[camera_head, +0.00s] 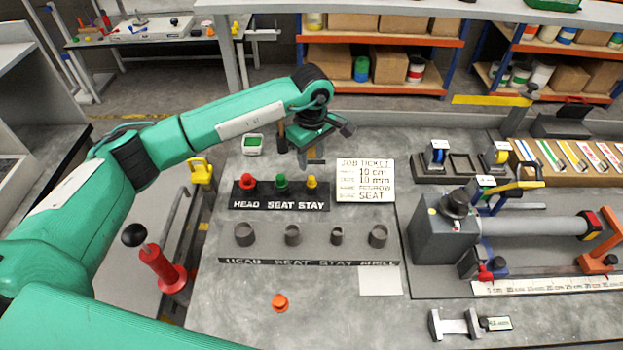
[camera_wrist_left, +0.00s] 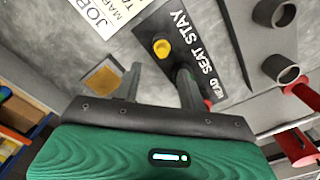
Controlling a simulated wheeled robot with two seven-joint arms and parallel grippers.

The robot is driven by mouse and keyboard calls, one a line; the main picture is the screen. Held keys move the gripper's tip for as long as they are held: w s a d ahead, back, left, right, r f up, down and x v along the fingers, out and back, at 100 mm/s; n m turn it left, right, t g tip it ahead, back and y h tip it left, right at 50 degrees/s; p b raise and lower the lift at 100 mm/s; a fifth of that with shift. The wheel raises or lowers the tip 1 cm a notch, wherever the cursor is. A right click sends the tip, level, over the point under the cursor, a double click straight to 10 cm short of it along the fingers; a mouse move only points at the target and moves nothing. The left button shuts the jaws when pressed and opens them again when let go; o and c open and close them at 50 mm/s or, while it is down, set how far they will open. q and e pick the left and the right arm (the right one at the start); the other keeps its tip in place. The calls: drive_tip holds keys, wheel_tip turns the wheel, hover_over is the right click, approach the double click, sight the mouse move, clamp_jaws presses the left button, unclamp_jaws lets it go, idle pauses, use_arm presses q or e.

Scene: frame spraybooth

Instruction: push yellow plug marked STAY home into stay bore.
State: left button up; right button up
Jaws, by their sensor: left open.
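The yellow plug (camera_head: 311,182) stands at the STAY label on the dark rack (camera_head: 270,204), right of the green plug (camera_head: 281,183) and red plug (camera_head: 248,182). The yellow plug also shows in the left wrist view (camera_wrist_left: 162,47), beyond the fingertips and apart from them. The stay bore (camera_head: 336,236) is a raised, empty-looking ring on the grey block (camera_head: 225,256), between the seat bore (camera_head: 292,235) and the rightmost bore (camera_head: 378,236). My left gripper (camera_head: 310,160) is open and empty, above and behind the yellow plug. My right gripper is out of view.
A job ticket (camera_head: 365,180) lies right of the rack. An orange plug (camera_head: 280,302) lies in front of the block. A grey clamping fixture with a tube (camera_head: 530,226) fills the right side. The front middle of the bench is mostly clear.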

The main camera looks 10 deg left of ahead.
sight(312, 177)
use_arm(q)
drive_tip(key=shift+f, duration=0.55)
drive_tip(key=shift+s+d+f+p, duration=0.1)
drive_tip(key=shift+f+p, duration=0.15)
drive_tip(key=shift+p, duration=0.2)
wheel_tip(312, 177, down, 4)
drive_tip(key=shift+s+f+p, duration=0.1)
drive_tip(key=shift+s+p, duration=0.05)
drive_tip(key=shift+p, duration=0.95)
drive_tip(key=shift+f, duration=0.25)
clamp_jaws()
